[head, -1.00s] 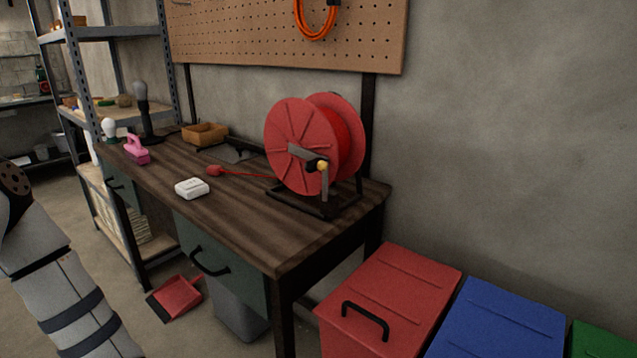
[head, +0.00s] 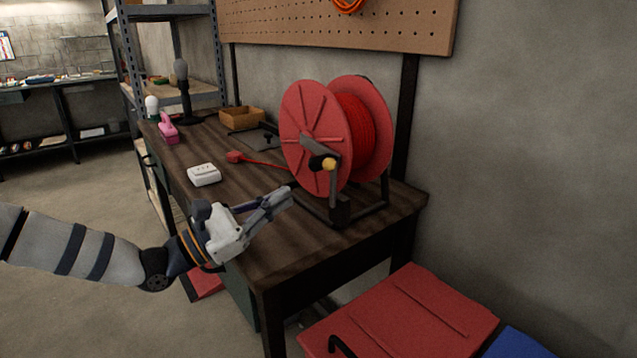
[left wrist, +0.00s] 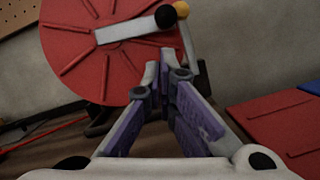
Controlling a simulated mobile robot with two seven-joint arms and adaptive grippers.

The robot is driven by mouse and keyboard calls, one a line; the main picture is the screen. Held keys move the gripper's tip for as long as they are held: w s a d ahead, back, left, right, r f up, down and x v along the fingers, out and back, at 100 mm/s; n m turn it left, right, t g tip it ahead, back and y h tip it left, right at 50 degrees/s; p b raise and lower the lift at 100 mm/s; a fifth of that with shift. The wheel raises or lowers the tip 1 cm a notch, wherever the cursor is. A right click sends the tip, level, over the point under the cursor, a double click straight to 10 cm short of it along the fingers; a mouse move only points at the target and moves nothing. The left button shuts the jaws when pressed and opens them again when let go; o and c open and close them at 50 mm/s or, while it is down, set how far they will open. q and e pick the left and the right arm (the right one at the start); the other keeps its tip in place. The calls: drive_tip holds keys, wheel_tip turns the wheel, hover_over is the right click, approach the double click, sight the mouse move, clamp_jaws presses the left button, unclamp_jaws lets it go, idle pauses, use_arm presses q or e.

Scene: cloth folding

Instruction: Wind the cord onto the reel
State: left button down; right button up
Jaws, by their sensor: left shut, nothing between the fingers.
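A red reel (head: 317,128) with red cord (head: 357,138) wound on it stands on a black frame (head: 345,207) at the right end of the workbench. Its crank (head: 318,149) has a black and yellow knob (head: 328,163). The cord's free end runs left over the bench to a red plug (head: 235,157). My left gripper (head: 285,196) is shut and empty, in front of and below the crank. In the left wrist view the reel (left wrist: 75,60) and the knob (left wrist: 167,16) lie beyond the fingertips (left wrist: 158,68), apart from them. My right gripper is not in view.
The bench (head: 290,240) also bears a white box (head: 204,174), a pink object (head: 168,131), a dark lamp-like stand (head: 184,90) and a cardboard tray (head: 241,117). A red bin (head: 400,318) stands below the bench's right end. The bench front is mostly clear.

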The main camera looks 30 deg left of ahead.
sight(320, 138)
use_arm(q)
drive_tip(key=x, duration=0.4)
drive_tip(key=b+x, duration=0.1)
drive_tip(key=x, duration=0.1)
drive_tip(key=shift+f, duration=0.3)
drive_tip(key=shift+w+d+r, duration=0.25)
drive_tip(key=shift+w, duration=0.15)
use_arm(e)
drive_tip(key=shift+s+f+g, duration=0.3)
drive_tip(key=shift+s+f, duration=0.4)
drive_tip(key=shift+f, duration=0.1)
use_arm(q)
drive_tip(key=n, duration=0.2)
drive_tip(key=r+n+y, duration=0.1)
drive_tip(key=n, duration=0.1)
drive_tip(key=d+r+n+t+y+p, duration=0.1)
drive_tip(key=n, duration=0.1)
drive_tip(key=shift+s+d+r, duration=0.1)
drive_tip(key=shift+s, duration=0.15)
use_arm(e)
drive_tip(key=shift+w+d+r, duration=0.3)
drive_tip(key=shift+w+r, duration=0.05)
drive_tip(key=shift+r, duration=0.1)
